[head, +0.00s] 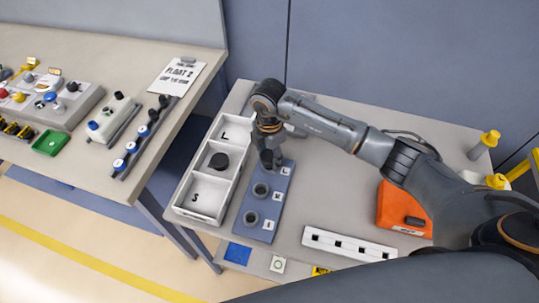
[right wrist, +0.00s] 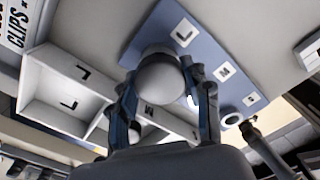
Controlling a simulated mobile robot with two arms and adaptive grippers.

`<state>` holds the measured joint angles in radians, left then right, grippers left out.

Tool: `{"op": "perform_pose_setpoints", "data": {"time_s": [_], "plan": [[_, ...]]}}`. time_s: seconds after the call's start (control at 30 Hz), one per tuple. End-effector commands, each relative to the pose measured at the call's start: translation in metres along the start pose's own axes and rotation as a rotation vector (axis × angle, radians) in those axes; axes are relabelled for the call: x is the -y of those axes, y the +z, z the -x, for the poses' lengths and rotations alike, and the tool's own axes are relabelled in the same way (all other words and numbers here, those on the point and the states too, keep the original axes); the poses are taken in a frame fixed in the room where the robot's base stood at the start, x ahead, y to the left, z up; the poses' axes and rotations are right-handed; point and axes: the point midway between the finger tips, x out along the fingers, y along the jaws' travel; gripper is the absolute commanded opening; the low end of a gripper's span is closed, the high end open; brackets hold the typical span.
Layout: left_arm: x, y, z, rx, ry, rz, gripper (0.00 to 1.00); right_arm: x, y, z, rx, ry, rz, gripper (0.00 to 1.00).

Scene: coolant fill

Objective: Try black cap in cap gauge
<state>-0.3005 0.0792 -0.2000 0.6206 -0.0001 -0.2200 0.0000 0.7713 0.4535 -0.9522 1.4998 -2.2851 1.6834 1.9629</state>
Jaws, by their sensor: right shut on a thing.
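My right gripper (head: 270,160) is over the far end of the blue gauge board (head: 247,207), beside its L label. It is shut on a round cap (right wrist: 162,82), which looks grey in the right wrist view and sits between the two fingers (right wrist: 165,112). The cap is close to the L end of the board; whether it touches or sits in the L place is hidden. The two nearer round places on the board are uncovered. My left gripper is not in view.
The white tray, marked L and S, stands just left of the board. A white strip with holes (head: 349,244) and an orange box (head: 404,208) lie to the right. A blue square (head: 238,253) lies at the front. Another bench (head: 110,70) stands at left.

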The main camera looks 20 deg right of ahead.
Motion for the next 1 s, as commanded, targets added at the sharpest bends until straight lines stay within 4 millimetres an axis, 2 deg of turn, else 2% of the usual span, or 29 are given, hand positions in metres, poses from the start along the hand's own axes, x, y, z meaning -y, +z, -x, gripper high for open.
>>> {"op": "perform_pose_setpoints", "data": {"time_s": [0.53, 0.57, 0.67, 1.0], "plan": [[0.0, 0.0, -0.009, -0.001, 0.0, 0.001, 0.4, 0.0, 0.0, -0.012, 0.0, -0.001, 0.0, 0.23], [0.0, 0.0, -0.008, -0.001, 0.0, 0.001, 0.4, 0.0, 0.0, -0.011, 0.0, 0.0, 0.0, 0.54], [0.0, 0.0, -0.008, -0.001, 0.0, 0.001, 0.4, 0.0, 0.0, -0.011, 0.0, 0.0, 0.0, 0.75], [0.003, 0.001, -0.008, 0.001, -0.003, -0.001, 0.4, 0.0, 0.0, -0.009, 0.0, 0.0, 0.0, 0.75]]}}
